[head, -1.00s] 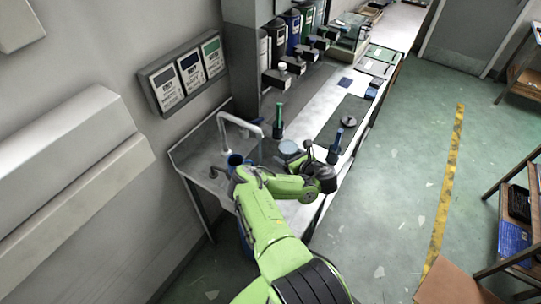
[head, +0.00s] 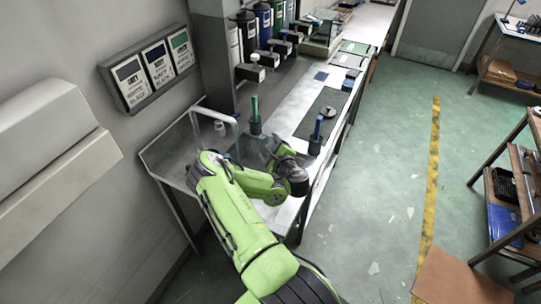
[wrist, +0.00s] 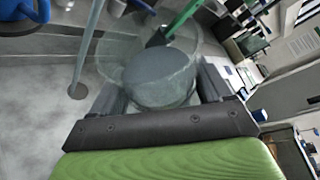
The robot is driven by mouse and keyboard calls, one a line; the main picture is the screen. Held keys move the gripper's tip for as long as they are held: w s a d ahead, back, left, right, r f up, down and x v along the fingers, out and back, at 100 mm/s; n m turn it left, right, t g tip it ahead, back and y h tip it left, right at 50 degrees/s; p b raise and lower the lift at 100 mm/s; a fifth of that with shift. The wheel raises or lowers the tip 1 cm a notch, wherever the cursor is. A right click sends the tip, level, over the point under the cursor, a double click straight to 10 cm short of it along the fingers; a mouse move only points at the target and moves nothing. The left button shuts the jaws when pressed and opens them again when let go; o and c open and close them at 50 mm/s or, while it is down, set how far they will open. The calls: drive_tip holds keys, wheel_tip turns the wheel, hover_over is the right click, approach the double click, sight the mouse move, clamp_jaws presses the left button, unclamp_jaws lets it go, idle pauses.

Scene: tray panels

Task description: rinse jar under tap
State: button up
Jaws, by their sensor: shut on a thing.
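The clear glass jar (wrist: 185,90) is between the jaws of my gripper (wrist: 165,90) in the wrist view, its round greyish end facing the camera. My gripper is shut on it. In the head view my gripper (head: 272,150) is over the front of the counter, and the jar shows only faintly there. The white, bent tap (head: 232,118) stands at the back of the sink (head: 170,155), to the left of my gripper. The jar is apart from the tap. My green arm hides part of the sink.
A green-handled thing (head: 254,110) stands on a dark base just behind the jar. A blue-handled one (head: 317,128) stands to the right. A blue vessel (wrist: 50,15) shows at the wrist view's upper left. A dark mat (head: 322,112) lies farther along the counter.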

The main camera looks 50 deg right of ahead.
drive_tip(key=shift+d+f+n+t+h+b, duration=0.15)
drive_tip(key=shift+n+h+b, duration=0.5)
drive_tip(key=shift+b, duration=1.5)
drive_tip(key=shift+a+r+n+t+h+b, duration=0.2)
drive_tip(key=shift+n+b, duration=0.85)
drive_tip(key=shift+b, duration=1.1)
drive_tip(key=n+b, duration=0.2)
drive_tip(key=b, duration=0.4)
drive_tip(key=n+t+h+b, duration=0.1)
drive_tip(key=n+b, duration=0.1)
drive_tip(key=b, duration=0.4)
drive_tip(key=shift+d+t, duration=0.2)
drive_tip(key=shift+t, duration=0.05)
drive_tip(key=shift+r+n+h+b, duration=0.15)
drive_tip(key=shift+n+h+b, duration=0.1)
drive_tip(key=shift+n+b, duration=0.45)
drive_tip(key=shift+r+b, duration=0.2)
drive_tip(key=shift+b, duration=0.1)
drive_tip(key=shift+r, duration=0.1)
